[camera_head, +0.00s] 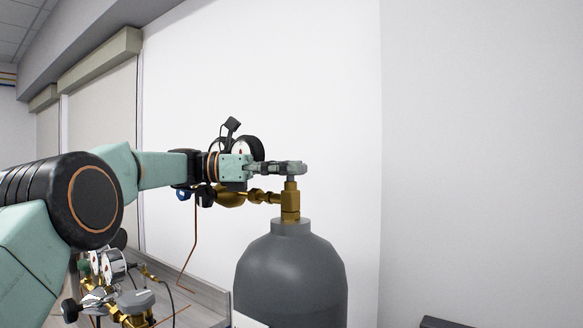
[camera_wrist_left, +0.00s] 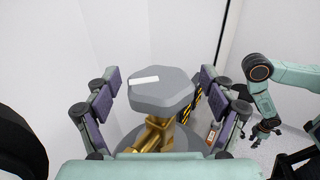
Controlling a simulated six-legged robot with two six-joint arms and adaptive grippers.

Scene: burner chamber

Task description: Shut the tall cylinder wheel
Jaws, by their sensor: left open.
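The tall grey cylinder (camera_head: 290,275) stands upright in the head view with a brass valve (camera_head: 290,205) on top. Its grey lobed wheel (camera_wrist_left: 165,95) fills the middle of the left wrist view and has a white mark on its top. In the head view the wheel (camera_head: 296,167) is partly hidden by my left gripper (camera_head: 288,167), which reaches it from the left at wheel height. In the left wrist view my left gripper (camera_wrist_left: 160,95) is open, with its padded fingers on either side of the wheel and gaps visible. My right gripper (camera_wrist_left: 265,132) hangs at the right of that view, its fingers apart.
A pressure gauge (camera_head: 248,147) and brass fittings (camera_head: 232,198) sit behind and below my left wrist. More gauges and a shorter valve wheel (camera_head: 136,301) are at lower left. A grey bench (camera_head: 205,300) runs behind.

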